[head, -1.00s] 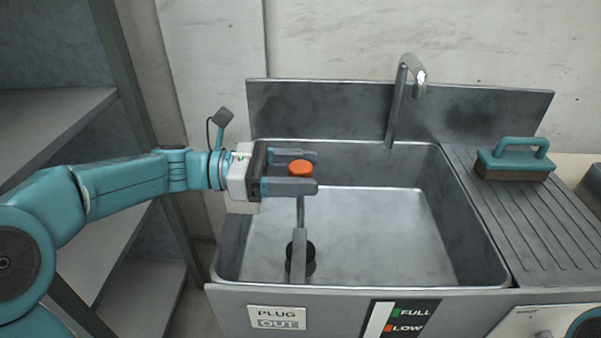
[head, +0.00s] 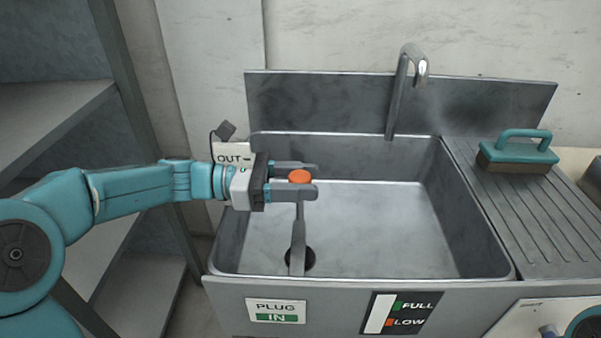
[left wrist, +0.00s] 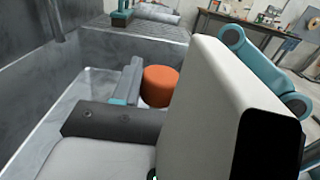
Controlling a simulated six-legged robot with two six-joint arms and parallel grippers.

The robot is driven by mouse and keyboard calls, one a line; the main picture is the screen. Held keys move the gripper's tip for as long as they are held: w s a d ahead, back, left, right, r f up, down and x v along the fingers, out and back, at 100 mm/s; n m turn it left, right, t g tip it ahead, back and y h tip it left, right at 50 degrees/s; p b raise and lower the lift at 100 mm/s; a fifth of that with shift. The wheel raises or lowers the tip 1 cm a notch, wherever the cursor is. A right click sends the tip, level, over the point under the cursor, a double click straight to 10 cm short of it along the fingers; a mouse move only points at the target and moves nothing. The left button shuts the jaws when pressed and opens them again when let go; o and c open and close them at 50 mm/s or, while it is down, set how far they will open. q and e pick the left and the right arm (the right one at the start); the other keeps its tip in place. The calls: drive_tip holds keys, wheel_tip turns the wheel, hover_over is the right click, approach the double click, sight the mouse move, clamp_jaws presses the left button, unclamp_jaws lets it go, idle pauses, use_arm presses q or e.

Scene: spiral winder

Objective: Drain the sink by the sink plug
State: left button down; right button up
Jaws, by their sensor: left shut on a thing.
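The sink plug has an orange knob (head: 300,176) on an upright grey stem (head: 299,225) that runs down to a dark round drain (head: 301,259) in the sink floor. My left gripper (head: 298,182) is shut on the orange knob, one finger on its near side and one on its far side. The knob also shows beside a grey finger in the left wrist view (left wrist: 161,86). The steel sink (head: 385,230) has a pale, flat floor; I cannot tell whether water stands in it. The front label (head: 277,311) reads PLUG IN, with IN on green. My right gripper is not in view.
A FULL/LOW gauge (head: 402,314) is on the sink front. A curved faucet (head: 402,90) rises at the back. A teal-handled brush (head: 517,152) lies on the ribbed drainboard (head: 540,215). A grey shelf (head: 50,130) stands at the left.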

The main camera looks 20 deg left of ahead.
use_arm(q)
drive_tip(key=shift+f, duration=0.35)
drive_tip(key=c, duration=0.7)
unclamp_jaws()
drive_tip(key=shift+r, duration=0.1)
drive_tip(key=shift+a, duration=0.3)
drive_tip(key=p+v, duration=0.3)
drive_tip(key=v, duration=1.3)
drive_tip(key=shift+s+d, duration=0.1)
